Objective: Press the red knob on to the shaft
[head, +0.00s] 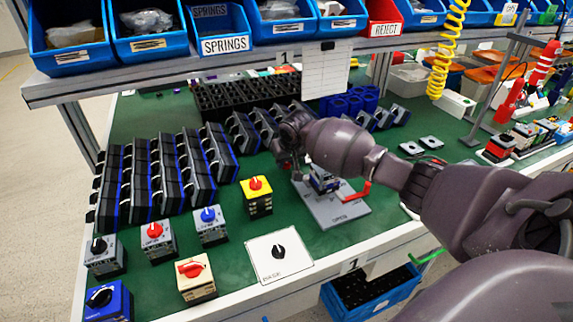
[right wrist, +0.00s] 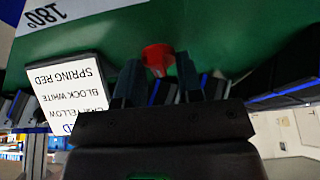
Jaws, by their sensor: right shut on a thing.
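My right gripper (head: 284,164) is over the green bench, pointing down, just left of a small switch assembly (head: 323,181) on a grey plate (head: 334,211). In the right wrist view the gripper (right wrist: 158,68) is shut on a red knob (right wrist: 157,57), held between its two dark fingertips. The held knob is mostly hidden in the head view. A red lever (head: 356,192) sticks out at the plate's right side. The shaft cannot be made out; the assembly is partly behind the gripper and arm. My left gripper is not in view.
Finished-looking switches stand at front left, including a yellow one (head: 257,198) with a red knob. A white plate (head: 279,256) with a black knob lies in front. Rows of black blocks (head: 135,180) stand left. A printed card (right wrist: 75,92) is beside the gripper.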

